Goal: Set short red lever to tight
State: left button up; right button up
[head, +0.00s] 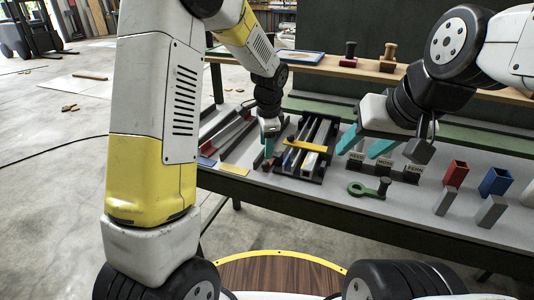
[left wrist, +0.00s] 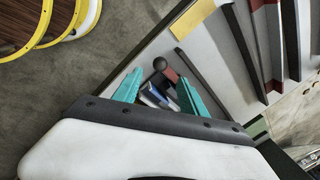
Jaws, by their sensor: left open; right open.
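A short red lever with a dark round end (left wrist: 170,74) shows between the fingers of my left gripper (left wrist: 160,78) in the left wrist view. The fingers are apart, and I cannot tell whether either touches it. In the head view my left gripper (head: 268,150) points down at the left side of a dark frame with rails and a yellow crossbar (head: 305,145). A bit of red shows beside its fingertips, mostly hidden. My right gripper (head: 366,143) is open and empty above the bench, right of the frame.
Labelled dark blocks (head: 383,165), a green ring-ended handle (head: 369,189), a red box (head: 455,174) and a blue box (head: 495,181) stand to the right on the grey bench. Long rails (head: 228,133) lie left. A wooden shelf (head: 340,69) with stamp-like objects runs behind.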

aim_at(266, 163)
pick_arm(q)
jog(key=f, duration=0.2)
jog(key=w+f, duration=0.1)
jog(key=f, duration=0.5)
jog(key=shift+w+a+f, duration=0.1)
jog(key=shift+w+f, duration=0.05)
jog(key=shift+w, duration=0.2)
grip_shut()
dwell(1.0)
